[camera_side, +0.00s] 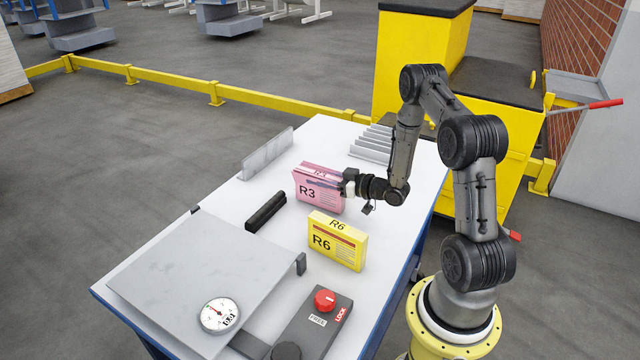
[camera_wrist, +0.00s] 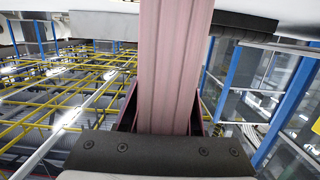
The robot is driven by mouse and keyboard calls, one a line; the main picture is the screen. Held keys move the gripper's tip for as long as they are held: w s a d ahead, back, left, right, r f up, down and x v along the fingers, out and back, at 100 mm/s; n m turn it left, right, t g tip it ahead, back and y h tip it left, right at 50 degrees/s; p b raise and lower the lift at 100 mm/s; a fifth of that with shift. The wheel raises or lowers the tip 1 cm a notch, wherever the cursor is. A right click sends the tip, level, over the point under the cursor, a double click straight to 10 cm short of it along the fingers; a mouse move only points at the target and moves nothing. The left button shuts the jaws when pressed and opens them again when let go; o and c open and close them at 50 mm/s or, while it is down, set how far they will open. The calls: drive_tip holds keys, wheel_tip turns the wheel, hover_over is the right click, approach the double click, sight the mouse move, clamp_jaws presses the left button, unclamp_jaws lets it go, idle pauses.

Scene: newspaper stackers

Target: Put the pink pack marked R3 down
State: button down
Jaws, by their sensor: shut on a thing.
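The pink pack (camera_side: 312,193) marked R3 stands upright over the white table (camera_side: 225,205), near its middle. I cannot tell whether its lower edge touches the table or hangs just above it. My gripper (camera_side: 345,184) is shut on the pack's right end, reaching in from the right. In the wrist view the pink pack (camera_wrist: 172,70) runs up the middle from between the jaws (camera_wrist: 168,120). The R3 marking shows on its front and top in the side view.
A yellow pack (camera_side: 337,246) marked R6 stands in front of the pink pack. A black bar (camera_side: 266,211) lies to the left. Behind are an upright grey plate (camera_side: 267,153) and a slotted grey rack (camera_side: 372,145). A grey plate with a dial (camera_side: 220,315) and a red-button box (camera_side: 318,322) are in front.

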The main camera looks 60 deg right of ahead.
wheel_tip(320, 180, up, 10)
drive_tip(key=shift+f, duration=0.25)
drive_tip(key=a+r, duration=0.4)
drive_tip(key=a, duration=1.2)
drive_tip(key=a+r, duration=0.4)
drive_tip(key=a, duration=1.2)
drive_tip(key=w+a+f, duration=0.1)
drive_tip(key=w+f, duration=0.3)
drive_tip(key=w+a+f, duration=0.1)
drive_tip(key=w+f, duration=0.3)
drive_tip(key=w+a+f, duration=0.1)
drive_tip(key=w+f, duration=0.3)
drive_tip(key=w, duration=0.1)
drive_tip(key=shift+w+f, duration=0.1)
drive_tip(key=shift+f, duration=0.25)
drive_tip(key=shift+f, duration=0.1)
